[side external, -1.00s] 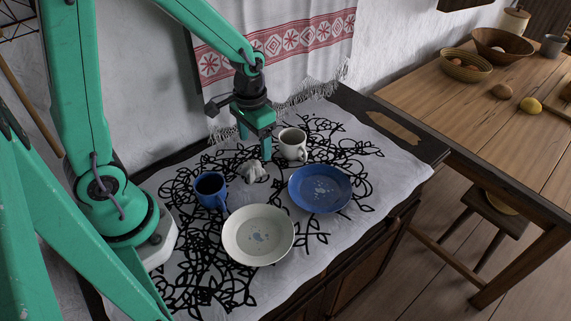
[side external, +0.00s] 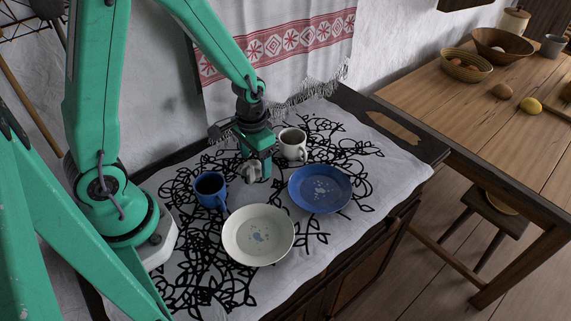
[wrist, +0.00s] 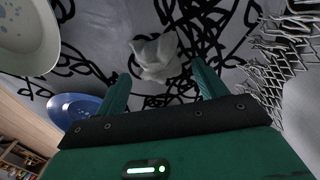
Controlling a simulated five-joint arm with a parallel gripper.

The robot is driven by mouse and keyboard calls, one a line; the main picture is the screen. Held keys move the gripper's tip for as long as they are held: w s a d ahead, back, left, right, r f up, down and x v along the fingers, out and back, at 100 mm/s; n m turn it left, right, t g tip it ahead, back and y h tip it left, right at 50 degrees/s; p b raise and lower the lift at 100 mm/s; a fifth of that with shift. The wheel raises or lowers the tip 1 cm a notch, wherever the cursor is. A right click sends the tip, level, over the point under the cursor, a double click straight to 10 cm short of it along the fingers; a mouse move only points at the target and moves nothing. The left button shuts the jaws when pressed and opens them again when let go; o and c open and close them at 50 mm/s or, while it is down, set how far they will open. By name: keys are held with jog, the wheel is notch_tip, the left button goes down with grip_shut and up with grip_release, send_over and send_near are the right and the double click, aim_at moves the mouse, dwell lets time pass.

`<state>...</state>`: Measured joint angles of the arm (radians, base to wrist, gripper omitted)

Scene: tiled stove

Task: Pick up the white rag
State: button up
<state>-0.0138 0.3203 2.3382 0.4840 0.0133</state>
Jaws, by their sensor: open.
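The white rag (side external: 249,171) is a small crumpled heap on the patterned cloth, between the blue mug and the white mug. It also shows in the wrist view (wrist: 155,57), beyond and between the two fingers. My gripper (side external: 257,172) is low over the cloth, right at the rag, and partly hides it in the side view. In the wrist view my gripper (wrist: 160,85) has its fingers spread apart with nothing between their near parts. Whether a finger touches the rag I cannot tell.
A blue mug (side external: 210,188) stands left of the rag and a white mug (side external: 292,145) right of it. A white plate (side external: 258,249) and a blue plate (side external: 334,181) lie in front. The wall with a hanging embroidered towel (side external: 285,45) is close behind.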

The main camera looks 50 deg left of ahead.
aim_at(256, 164)
jog(key=shift+f, duration=0.1)
dwell(0.4)
jog(key=c, duration=1.1)
jog(key=shift+r, duration=0.2)
jog(key=shift+c, duration=0.2)
jog(key=shift+r, duration=0.85)
jog(key=shift+s+d+r, duration=0.1)
jog(key=shift+d+r, duration=0.1)
jog(key=shift+r, duration=0.45)
jog(key=shift+s+d+r, duration=0.1)
jog(key=shift+d+r, duration=0.05)
jog(key=shift+r, duration=0.45)
jog(key=s+d+r, duration=0.5)
jog(key=d+r, duration=0.1)
jog(key=d, duration=0.3)
jog(key=shift+s+d+r, duration=0.2)
jog(key=shift+r, duration=0.05)
